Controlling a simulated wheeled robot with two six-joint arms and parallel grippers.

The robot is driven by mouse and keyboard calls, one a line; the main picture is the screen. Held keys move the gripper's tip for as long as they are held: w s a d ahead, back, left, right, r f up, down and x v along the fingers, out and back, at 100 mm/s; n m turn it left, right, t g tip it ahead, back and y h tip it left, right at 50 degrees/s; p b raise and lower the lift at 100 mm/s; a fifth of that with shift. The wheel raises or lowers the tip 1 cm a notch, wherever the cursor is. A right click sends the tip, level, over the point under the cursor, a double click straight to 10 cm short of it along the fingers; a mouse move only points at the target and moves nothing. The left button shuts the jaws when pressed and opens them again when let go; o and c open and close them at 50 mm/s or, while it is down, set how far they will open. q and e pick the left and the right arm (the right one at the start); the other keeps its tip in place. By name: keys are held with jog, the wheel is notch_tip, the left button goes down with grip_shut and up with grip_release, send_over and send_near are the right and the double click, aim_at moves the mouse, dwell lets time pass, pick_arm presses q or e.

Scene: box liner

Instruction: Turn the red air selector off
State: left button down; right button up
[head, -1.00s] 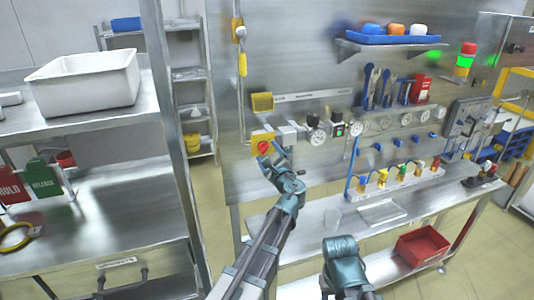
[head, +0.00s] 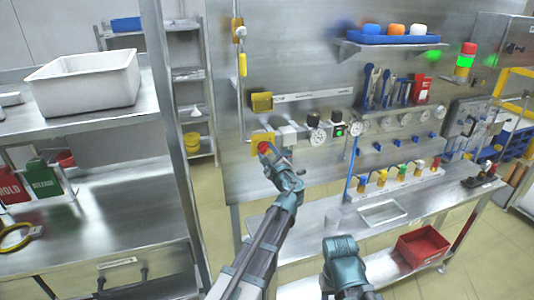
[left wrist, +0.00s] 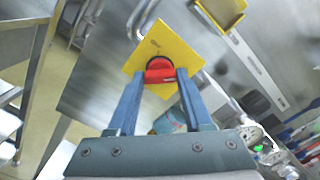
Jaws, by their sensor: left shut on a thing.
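The red air selector (head: 263,146) is a small red knob on a yellow square plate (head: 262,137), fixed to the steel wall panel. In the left wrist view the knob (left wrist: 159,68) shows as a round red part with a bar across it, on the tilted yellow plate (left wrist: 182,52). My left gripper (head: 266,154) is at the knob, with its two blue fingers (left wrist: 159,78) on either side of the red bar, shut on it. The fingers hide part of the knob. A teal part of my right arm shows low in the head view, but no right fingers show.
A second yellow piece (head: 262,102) sits above the plate. Black knobs and gauges (head: 317,136) line the panel to the right. A steel bench (head: 330,215) with a red bin (head: 421,245) below it stands under the panel. A shelf unit (head: 115,185) stands at left.

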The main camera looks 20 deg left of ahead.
pick_arm(q)
jog(key=n, duration=0.4)
jog(key=shift+n, duration=0.3)
jog(key=n, duration=0.4)
jog(key=shift+f+n, duration=0.1)
jog(key=shift+n, duration=0.2)
jog(key=n, duration=0.4)
jog(key=shift+f+n, duration=0.1)
jog(key=shift+n, duration=2.3)
jog(key=shift+c, duration=1.5)
grip_release()
jog(key=v, duration=1.4)
